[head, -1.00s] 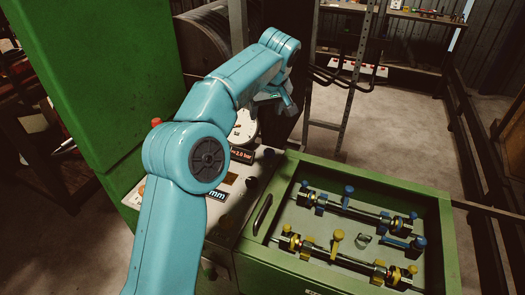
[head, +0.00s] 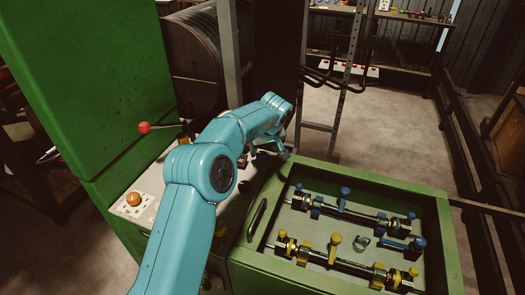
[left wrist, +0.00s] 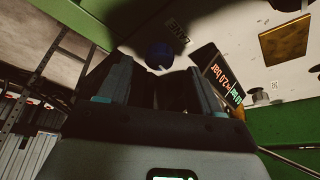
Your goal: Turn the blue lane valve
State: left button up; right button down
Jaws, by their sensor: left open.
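In the left wrist view a round, dark blue knob (left wrist: 159,55) sits on the pale panel, beside a small printed label. It lies beyond my left gripper (left wrist: 160,85), between the lines of its two fingers, which are apart and empty. In the head view my left gripper (head: 281,150) is low over the far end of the machine's panel, and my arm hides the panel around it. The blue lane (head: 350,208), a rod with blue clamps, lies in the green-walled tray (head: 446,208) to the right. My right gripper is in neither view.
A yellow lane (head: 330,258) lies nearer in the tray, with a clear ring (head: 361,243) between lanes. A red-knobbed lever (head: 145,127) and an orange button (head: 133,199) are left of my arm. A lit display (left wrist: 222,82) shows beside the blue knob.

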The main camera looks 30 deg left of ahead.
aim_at(262, 154)
pick_arm(q)
jog(key=x, duration=0.4)
jog(key=shift+w+a+r, duration=0.1)
jog(key=shift+w+a, duration=0.1)
jog(key=shift+d, duration=0.1)
jog(key=shift+s+r, duration=0.1)
jog(key=shift+s, duration=0.2)
jog(key=shift+w, duration=0.2)
jog(key=c, duration=1)
jog(key=shift+n+g, duration=0.3)
jog(key=shift+n, duration=0.4)
jog(key=shift+c, duration=0.2)
jog(key=o, duration=1)
